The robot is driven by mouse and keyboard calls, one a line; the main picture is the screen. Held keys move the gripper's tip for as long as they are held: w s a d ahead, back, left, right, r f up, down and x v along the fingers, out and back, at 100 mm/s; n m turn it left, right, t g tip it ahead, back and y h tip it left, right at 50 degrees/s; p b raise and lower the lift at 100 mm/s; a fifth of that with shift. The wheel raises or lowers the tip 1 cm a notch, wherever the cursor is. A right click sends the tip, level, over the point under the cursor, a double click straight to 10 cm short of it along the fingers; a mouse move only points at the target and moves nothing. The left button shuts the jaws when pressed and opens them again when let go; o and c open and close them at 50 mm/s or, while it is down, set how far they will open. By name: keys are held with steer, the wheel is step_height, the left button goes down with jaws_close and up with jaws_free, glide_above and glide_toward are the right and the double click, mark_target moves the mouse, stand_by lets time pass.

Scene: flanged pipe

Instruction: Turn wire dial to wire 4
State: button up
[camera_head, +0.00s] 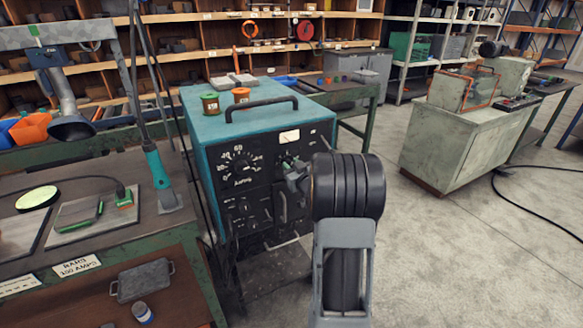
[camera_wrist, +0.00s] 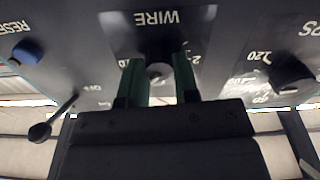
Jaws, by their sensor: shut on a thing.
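The teal welding machine (camera_head: 205,130) stands at the centre of the head view, with a black front panel of dials. My gripper (camera_head: 291,168) reaches its upper right part from the front, and hides the dial there. In the wrist view the panel appears upside down. The wire dial (camera_wrist: 160,72), a dark round knob, sits under the WIRE label (camera_wrist: 157,18). The green fingers of my gripper (camera_wrist: 158,82) are closed on both sides of it. A 2 shows beside the dial; the pointer and the other numbers are hidden or unreadable.
In the wrist view, an amps knob (camera_wrist: 290,75) is to the right, and a blue reset button (camera_wrist: 28,50) and a ball-ended lever (camera_wrist: 42,131) are to the left. A workbench (camera_head: 90,235) stands left of the machine; open floor (camera_head: 450,260) lies right.

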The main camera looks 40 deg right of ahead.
steer(key=c, duration=0.4)
steer(key=shift+o, duration=0.2)
steer(key=shift+f+n+b, duration=0.1)
steer(key=shift+n+b, duration=7.5)
steer(key=shift+b, duration=1.55)
